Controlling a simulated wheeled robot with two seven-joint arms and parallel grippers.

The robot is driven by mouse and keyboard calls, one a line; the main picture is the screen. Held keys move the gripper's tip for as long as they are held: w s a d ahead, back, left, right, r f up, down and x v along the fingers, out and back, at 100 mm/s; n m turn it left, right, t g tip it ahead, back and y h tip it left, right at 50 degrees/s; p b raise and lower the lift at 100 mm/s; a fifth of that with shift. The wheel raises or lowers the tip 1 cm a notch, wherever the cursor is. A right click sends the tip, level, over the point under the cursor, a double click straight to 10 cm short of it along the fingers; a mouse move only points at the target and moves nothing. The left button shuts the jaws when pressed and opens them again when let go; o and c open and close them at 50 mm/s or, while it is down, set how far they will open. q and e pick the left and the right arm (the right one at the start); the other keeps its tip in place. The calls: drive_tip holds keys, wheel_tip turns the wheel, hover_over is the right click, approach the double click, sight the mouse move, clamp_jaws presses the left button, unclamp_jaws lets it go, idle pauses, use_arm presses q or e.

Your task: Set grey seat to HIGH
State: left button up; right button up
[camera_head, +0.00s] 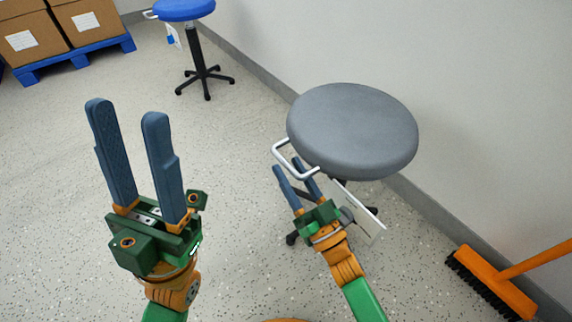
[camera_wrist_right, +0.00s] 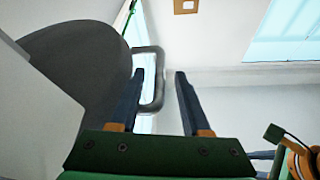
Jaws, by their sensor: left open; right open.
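The grey seat (camera_head: 352,130) is a round padded stool top in the head view, with a pale metal loop handle (camera_head: 291,162) at its left edge. My right gripper (camera_head: 287,165) is open just below the handle. In the right wrist view, the handle's outer bar (camera_wrist_right: 159,85) appears between my open fingers (camera_wrist_right: 160,72); contact cannot be told. The dark seat underside (camera_wrist_right: 85,65) is left of them. A white tag (camera_head: 362,212) hangs below the seat, its writing unseen. My left gripper (camera_head: 127,109) is open and empty, left of the stool.
A blue-seated stool (camera_head: 184,10) with a black base stands at the back. Cardboard boxes (camera_head: 28,32) sit on a blue pallet (camera_head: 77,58) at the upper left. An orange broom (camera_head: 495,280) lies lower right near the wall. The floor at left is clear.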

drive_tip(key=shift+x, duration=1.15)
drive_tip(key=shift+f, duration=0.1)
clamp_jaws()
idle(0.4)
